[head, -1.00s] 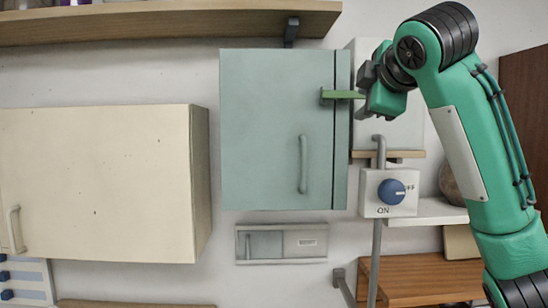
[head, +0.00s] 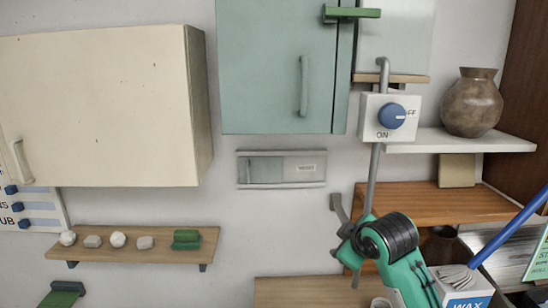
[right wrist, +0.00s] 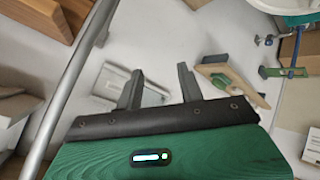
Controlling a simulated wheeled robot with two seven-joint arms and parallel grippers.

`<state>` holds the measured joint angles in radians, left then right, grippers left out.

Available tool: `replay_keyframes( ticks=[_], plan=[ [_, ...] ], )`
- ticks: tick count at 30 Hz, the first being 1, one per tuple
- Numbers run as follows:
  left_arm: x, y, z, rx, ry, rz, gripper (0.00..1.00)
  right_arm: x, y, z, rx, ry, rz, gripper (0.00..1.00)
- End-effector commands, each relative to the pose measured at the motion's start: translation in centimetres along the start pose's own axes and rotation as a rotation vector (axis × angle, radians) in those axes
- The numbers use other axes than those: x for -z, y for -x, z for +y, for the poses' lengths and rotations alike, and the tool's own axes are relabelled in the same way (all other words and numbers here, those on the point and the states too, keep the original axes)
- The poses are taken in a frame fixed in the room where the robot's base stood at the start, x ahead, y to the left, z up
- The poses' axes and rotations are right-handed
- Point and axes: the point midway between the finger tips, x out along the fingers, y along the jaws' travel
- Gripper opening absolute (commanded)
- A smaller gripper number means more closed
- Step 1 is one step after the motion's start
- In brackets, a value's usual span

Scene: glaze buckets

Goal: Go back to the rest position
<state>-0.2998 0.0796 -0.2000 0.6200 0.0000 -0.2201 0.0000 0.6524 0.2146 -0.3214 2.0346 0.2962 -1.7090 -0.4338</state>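My right gripper (head: 347,254) is low in the head view, in front of the wall below the switch box, with its arm coming up from the bottom. It is small and partly hidden by its own wrist there. In the right wrist view, the two grey fingers of the right gripper (right wrist: 160,88) stand apart with nothing between them. The teal cabinet (head: 277,70) is shut, with a green bar (head: 352,13) across its right edge. The right gripper is well below both and touches neither. My left gripper is in neither view.
The switch box (head: 390,117) and its grey pipe (head: 373,180) are above the right gripper. A wooden shelf (head: 450,203) and a wax box (head: 465,290) are close on the right. A stone shelf (head: 110,248) is far left. Bare wall lies between.

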Motion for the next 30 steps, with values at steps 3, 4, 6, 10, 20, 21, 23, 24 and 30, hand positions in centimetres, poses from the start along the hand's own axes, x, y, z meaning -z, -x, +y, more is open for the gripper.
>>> replay_keyframes(
  ticks=[3,4,6,10,20,21,23,24,30],
  plan=[
    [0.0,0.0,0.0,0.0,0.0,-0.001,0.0,-4.2,-1.5,-3.9,0.043,-0.077,-0.04,0.38],
    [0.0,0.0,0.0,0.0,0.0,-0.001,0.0,-5.1,-1.7,-4.8,0.051,-0.096,-0.05,0.38],
    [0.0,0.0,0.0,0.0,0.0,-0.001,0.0,-7.4,-2.2,-6.8,0.068,-0.143,-0.074,0.38],
    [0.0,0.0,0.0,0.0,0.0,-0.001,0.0,-11.7,-2.5,-10.7,0.098,-0.228,-0.125,0.38],
    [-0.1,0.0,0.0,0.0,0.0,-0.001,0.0,-22.0,-0.4,-20.1,0.147,-0.438,-0.276,0.38],
    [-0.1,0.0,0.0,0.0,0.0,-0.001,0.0,-23.2,0.1,-21.2,0.15,-0.463,-0.297,0.38],
    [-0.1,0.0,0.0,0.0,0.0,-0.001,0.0,-24.9,1.0,-22.7,0.153,-0.5,-0.327,0.38],
    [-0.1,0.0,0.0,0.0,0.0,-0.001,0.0,-26.0,1.6,-23.7,0.154,-0.523,-0.349,0.38],
    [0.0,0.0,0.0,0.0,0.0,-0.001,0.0,-30.4,4.8,-27.6,0.154,-0.617,-0.442,0.38]
  ],
)
